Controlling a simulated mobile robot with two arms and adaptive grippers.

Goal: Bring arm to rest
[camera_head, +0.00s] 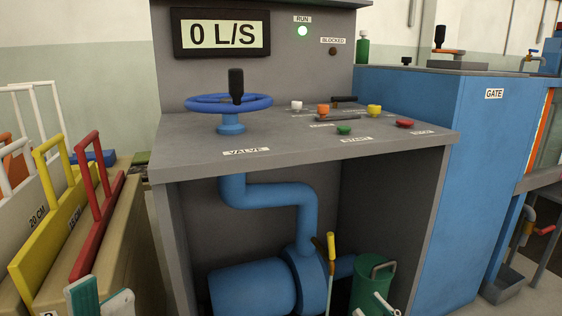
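My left gripper (100,296) shows at the bottom left edge as two teal and white fingertips. They stand a little apart, with nothing seen between them. They are in front of the foot of the red-handled and yellow-handled boards. My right gripper (372,306) shows at the bottom edge, right of the middle, as two thin pale fingertips spread apart. It is in front of the green can (375,276), and no held thing is seen. The rest of both grippers and both arms are below the frame.
A grey console (300,145) with a blue valve wheel (228,103) and several buttons stands ahead. Blue pipework (262,192) fills its open front. Boards with a yellow handle (52,200) and red handle (90,205) stand left. A blue cabinet (455,170) stands right.

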